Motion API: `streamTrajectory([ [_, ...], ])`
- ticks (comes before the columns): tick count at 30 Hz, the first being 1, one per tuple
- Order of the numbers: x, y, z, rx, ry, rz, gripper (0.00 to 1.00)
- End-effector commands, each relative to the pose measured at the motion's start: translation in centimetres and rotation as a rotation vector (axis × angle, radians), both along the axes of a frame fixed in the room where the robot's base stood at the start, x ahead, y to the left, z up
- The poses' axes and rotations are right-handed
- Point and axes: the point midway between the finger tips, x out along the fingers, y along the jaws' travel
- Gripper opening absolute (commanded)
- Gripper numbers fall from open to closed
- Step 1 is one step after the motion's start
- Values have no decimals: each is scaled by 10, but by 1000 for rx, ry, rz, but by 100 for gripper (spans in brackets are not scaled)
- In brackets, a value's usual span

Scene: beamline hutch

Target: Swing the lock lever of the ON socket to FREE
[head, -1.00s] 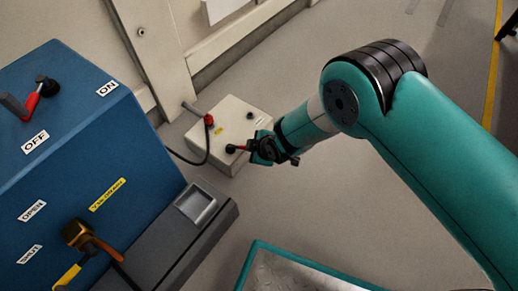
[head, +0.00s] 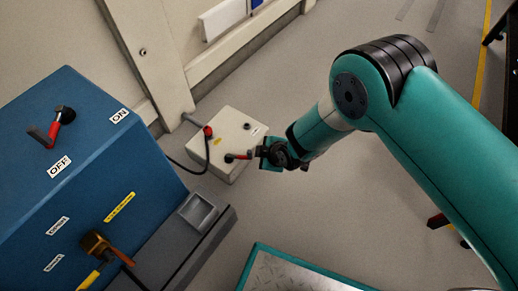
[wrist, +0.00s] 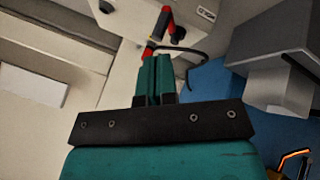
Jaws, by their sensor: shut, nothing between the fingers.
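A pale socket box (head: 203,152) stands on the floor beyond the blue cabinet. On its top are a red plug (head: 208,131) with a black cable, a black round fitting (head: 247,126), and a red lever (head: 240,156) on a black pivot (head: 229,158). My gripper (head: 262,155) is at the lever's right end; I cannot tell whether it touches. In the wrist view my shut, empty teal fingers (wrist: 155,60) point at the box (wrist: 120,20). Red parts show around the fingertips, and the fingers partly cover them.
The blue cabinet (head: 95,165) at left has another red lever (head: 54,128) near ON and OFF labels, and an orange-handled valve (head: 97,245). A grey ledge with a tray (head: 198,212) juts toward the box. A wall post and beam stand behind.

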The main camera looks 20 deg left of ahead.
Motion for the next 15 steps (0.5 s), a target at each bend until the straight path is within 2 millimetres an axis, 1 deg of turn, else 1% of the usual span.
streamTrajectory([
  [1,-1,-3,11,0,0,2,0],
  [4,-2,-7,17,-1,0,6,0],
  [8,-3,-9,20,0,0,9,0],
  [15,-3,-10,19,1,-1,9,0],
])
